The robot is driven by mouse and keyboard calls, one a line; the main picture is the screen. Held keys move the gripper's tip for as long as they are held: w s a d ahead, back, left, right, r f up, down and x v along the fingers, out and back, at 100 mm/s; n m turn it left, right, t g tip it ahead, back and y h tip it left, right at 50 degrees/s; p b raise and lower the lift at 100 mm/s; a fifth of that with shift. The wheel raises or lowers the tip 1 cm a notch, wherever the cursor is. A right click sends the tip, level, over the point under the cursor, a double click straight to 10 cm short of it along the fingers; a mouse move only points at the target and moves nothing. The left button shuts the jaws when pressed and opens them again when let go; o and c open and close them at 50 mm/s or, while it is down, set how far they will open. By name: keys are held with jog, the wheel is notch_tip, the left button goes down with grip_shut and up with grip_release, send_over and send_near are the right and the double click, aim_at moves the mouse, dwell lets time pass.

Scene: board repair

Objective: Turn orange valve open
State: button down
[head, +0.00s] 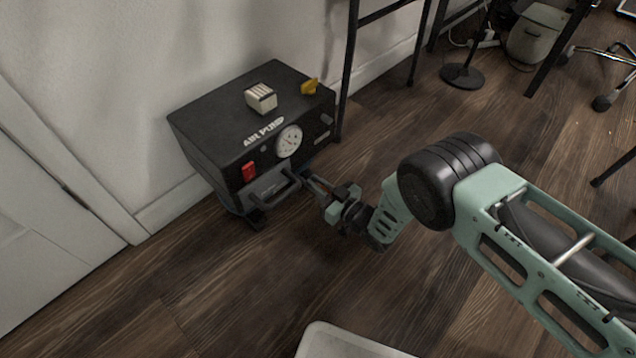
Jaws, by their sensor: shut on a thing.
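A black box labelled as an air pump (205,125) stands on the floor against the wall. A yellow-orange valve knob (309,87) sits on its top, near the back right edge. My gripper (304,178) is low at the pump's front, below the gauge and apart from the knob. It is shut on the dark front handle (270,196), near the handle's right end. The exact contact between fingers and handle is small and dark.
The pump's front has a round gauge (289,141) and a red switch (249,172). A small striped block (260,97) sits on top. A black metal frame (349,60) stands close on the right. The wooden floor in front is mostly clear.

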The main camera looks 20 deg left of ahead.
dwell(0.3)
jog(key=c, duration=1.5)
grip_release()
jog(key=shift+d, duration=0.1)
jog(key=shift+s+d+r+p, duration=0.1)
jog(key=shift+s+d+p, duration=0.05)
jog(key=shift+d+p, duration=0.25)
jog(key=shift+p+v, duration=3.9)
jog(key=shift+v, duration=4.3)
